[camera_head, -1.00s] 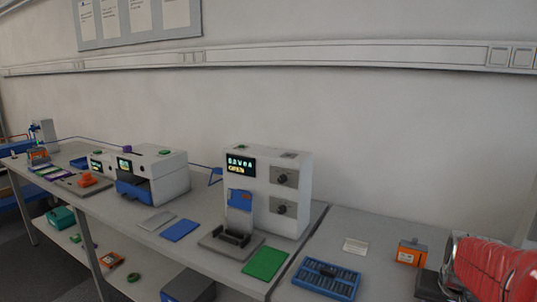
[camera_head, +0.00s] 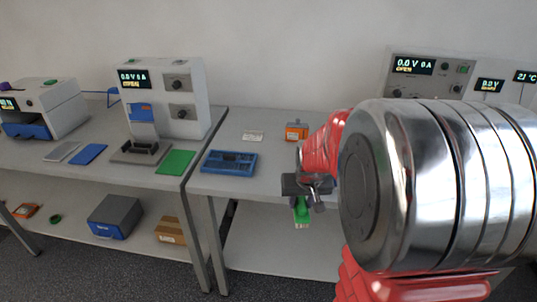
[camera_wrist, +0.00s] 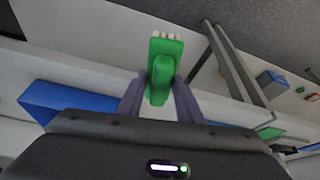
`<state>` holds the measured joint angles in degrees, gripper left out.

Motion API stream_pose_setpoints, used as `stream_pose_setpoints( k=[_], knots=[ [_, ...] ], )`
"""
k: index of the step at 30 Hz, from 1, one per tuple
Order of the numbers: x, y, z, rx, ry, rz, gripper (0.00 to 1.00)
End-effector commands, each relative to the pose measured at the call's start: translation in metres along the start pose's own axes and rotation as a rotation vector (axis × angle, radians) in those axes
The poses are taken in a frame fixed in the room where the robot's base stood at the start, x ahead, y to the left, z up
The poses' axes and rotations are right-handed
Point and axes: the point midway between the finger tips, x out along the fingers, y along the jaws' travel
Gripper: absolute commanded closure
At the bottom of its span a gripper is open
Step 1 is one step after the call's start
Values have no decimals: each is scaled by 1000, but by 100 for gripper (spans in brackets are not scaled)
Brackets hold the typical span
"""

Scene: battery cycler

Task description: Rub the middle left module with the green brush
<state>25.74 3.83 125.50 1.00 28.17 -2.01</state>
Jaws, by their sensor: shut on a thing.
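The green brush (camera_head: 301,213) hangs from my gripper (camera_head: 304,194) in the head view, bristles down, in front of the right table's front edge. In the wrist view the brush (camera_wrist: 164,58) stands between the two purple-grey fingers of my gripper (camera_wrist: 160,92), which are shut on it. Its pale bristles point away from my gripper and touch nothing that I can see. I cannot tell which thing is the middle left module. An orange and grey box (camera_head: 296,131) stands at the back of the right table, close to my arm.
A blue tray (camera_head: 207,169) lies on the right table, left of my gripper. A green mat (camera_head: 176,162) and a white instrument (camera_head: 186,97) are on the left table. A grey instrument (camera_head: 431,86) stands behind my arm. A lower shelf holds a blue-grey box (camera_head: 115,216).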

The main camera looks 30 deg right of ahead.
Motion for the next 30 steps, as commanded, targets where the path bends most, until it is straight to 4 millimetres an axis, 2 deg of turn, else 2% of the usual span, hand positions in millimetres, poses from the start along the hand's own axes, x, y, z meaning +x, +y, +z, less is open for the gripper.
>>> stream_pose_setpoints(
  k=[8, 11, 18, 21, 25, 30],
  knots=[
    [47, -58, 11, -102, -6, -42, 85],
    [69, -88, 21, -155, -7, -64, 85],
    [122, -165, 60, -293, -7, -120, 85],
    [138, -191, 78, -342, -5, -140, 85],
    [151, -211, 94, -381, -3, -157, 85],
    [155, -219, 99, -396, 1, -164, 85]
  ],
)
